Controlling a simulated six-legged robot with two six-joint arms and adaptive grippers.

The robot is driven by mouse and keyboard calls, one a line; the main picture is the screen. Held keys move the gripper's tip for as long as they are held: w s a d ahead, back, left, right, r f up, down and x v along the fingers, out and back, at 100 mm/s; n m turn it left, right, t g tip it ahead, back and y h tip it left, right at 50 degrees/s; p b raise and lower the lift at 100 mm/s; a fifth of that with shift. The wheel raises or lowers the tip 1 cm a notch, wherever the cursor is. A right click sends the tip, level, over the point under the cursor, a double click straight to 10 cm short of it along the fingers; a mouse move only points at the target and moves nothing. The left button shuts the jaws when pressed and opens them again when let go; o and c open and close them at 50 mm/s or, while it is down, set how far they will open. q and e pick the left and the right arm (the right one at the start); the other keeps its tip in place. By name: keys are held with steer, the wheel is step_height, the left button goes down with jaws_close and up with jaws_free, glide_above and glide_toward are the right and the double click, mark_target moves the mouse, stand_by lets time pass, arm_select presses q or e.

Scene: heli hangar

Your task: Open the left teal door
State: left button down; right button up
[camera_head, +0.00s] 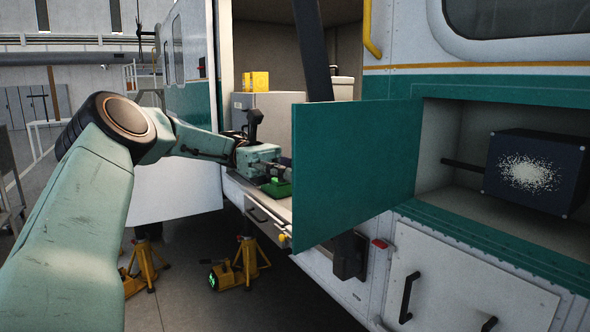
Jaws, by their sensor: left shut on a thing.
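The teal door (355,165) stands swung outward from the white and teal vehicle, its right edge at the left side of an open compartment (440,150). My left gripper (283,170) is at the door's free left edge, partly hidden behind the panel. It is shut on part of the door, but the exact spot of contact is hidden. My right gripper is not in view.
The compartment holds a dark blue box (537,172) with a white speckled face. A lower white panel (465,285) has black handles. Yellow stands (240,265) are on the floor below. A doorway with a grey cabinet (275,108) and yellow box (256,81) lies behind the gripper.

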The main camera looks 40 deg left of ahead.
arm_select(q)
steer(key=shift+f, duration=0.1)
steer(key=c, duration=1.1)
jaws_free()
